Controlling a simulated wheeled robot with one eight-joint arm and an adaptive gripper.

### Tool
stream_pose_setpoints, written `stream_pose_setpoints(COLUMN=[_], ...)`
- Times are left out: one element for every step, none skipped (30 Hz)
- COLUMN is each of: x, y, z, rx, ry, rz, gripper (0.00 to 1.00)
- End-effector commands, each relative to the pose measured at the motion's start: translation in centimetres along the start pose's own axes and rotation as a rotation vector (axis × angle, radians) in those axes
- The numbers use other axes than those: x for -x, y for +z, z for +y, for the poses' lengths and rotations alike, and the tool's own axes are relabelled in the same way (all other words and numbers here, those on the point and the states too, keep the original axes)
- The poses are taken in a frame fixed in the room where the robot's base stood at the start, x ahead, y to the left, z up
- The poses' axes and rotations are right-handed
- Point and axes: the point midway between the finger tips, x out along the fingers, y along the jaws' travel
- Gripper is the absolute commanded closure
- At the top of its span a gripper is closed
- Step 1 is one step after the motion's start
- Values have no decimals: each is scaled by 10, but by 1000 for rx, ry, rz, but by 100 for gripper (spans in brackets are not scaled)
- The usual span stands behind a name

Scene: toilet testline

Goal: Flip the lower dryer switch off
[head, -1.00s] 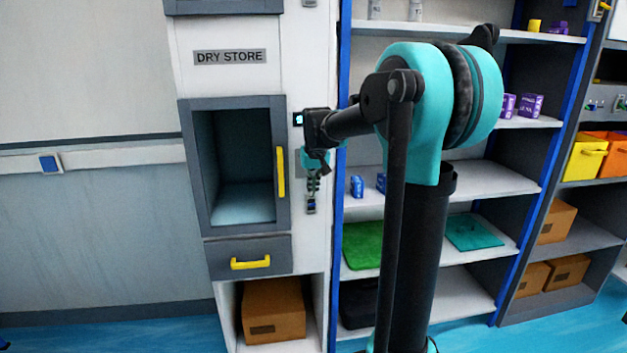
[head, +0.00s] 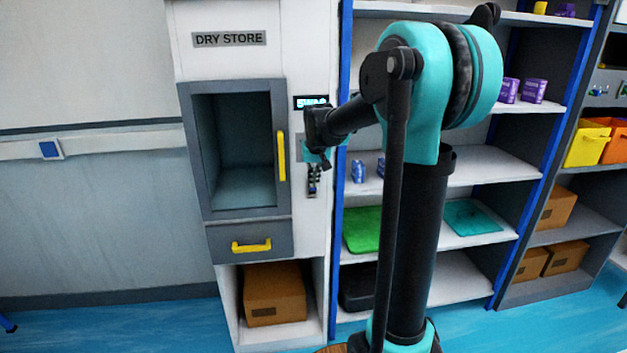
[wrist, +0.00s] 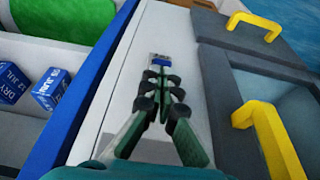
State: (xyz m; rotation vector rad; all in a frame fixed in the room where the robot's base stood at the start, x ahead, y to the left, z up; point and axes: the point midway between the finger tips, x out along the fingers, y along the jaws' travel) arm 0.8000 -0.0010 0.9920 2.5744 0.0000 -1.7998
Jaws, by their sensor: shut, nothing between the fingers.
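The dry store dryer (head: 300,235) is a white cabinet with a grey-framed door. A small switch (wrist: 160,60) with a blue part shows on its white front strip in the wrist view, just beyond my fingertips. Whether it is on or off is too small to tell. My gripper (wrist: 160,79) has its dark fingers shut and empty, pointing at the switch. I cannot tell whether they touch it. In the head view my gripper (head: 314,178) is in front of the strip right of the door and largely covers the switch area.
A yellow door handle (head: 281,156) stands out left of my gripper, with a yellow drawer handle (head: 251,246) below. A blue shelf post (head: 337,220) is close on the right. Blue boxes (head: 358,171) stand on the shelf. A lit display (head: 311,102) is above my gripper.

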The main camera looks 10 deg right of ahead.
Motion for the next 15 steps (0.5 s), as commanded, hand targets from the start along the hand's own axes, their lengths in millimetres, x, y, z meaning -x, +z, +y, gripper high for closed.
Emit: stream_pose_setpoints(x=[0,0,0,0,0,-1,-1,-1,-1,-1,-1,-1,-1,-1,-1], y=[0,1,1,2,2,2,2,3,3,4,4,4,4,5,6], z=[0,0,0,0,0,0,0,0,0,0,0,0,0,0,0], rx=[0,0,0,0,0,0,0,0,0,0,0,0,0,0,0], ry=[0,0,0,0,0,0,0,0,0,0,0,0,0,0,0], rz=[6,10,15,19,24,31,36,41,47,53,59,67,73,78,86], gripper=[100,100,100,100,100,100,100,100,100,100,100,100,100,100,100])
